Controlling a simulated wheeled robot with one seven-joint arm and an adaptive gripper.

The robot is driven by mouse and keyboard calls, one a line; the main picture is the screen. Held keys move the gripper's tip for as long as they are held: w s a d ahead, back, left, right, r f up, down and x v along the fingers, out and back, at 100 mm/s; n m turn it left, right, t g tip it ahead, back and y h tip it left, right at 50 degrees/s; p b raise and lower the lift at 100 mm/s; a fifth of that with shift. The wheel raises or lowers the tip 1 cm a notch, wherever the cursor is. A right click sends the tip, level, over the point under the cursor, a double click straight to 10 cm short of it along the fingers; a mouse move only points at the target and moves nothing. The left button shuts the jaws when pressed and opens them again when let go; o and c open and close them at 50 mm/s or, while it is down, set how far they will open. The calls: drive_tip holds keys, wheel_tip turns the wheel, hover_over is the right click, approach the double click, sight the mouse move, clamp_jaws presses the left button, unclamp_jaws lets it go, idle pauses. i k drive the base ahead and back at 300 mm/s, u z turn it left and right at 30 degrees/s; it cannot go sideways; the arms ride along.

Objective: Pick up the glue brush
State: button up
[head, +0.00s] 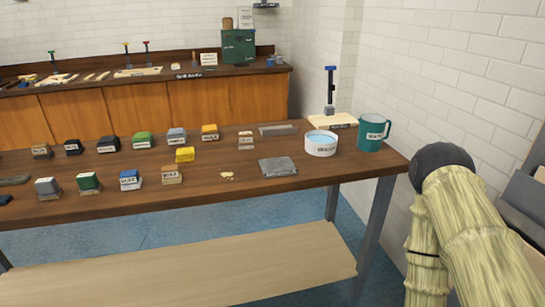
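I cannot make out a glue brush for certain in the head view. My gripper is not in view; only bent, pale, bamboo-like links of my arm with a dark round joint show at the right, beside the near table's right end.
The near wooden table (235,180) holds several labelled blocks, a grey slab (277,167), a white water bowl (321,143), a teal mug (373,133) and a blue-topped clamp (330,88) on a board. A green cabinet (238,46) stands behind. Blue floor (200,220) separates the tables.

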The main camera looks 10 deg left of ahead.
sight(246, 140)
drive_tip(key=k, duration=0.35)
drive_tip(key=u, duration=2.1)
drive_tip(key=i, duration=1.55)
drive_tip(key=z, duration=2.05)
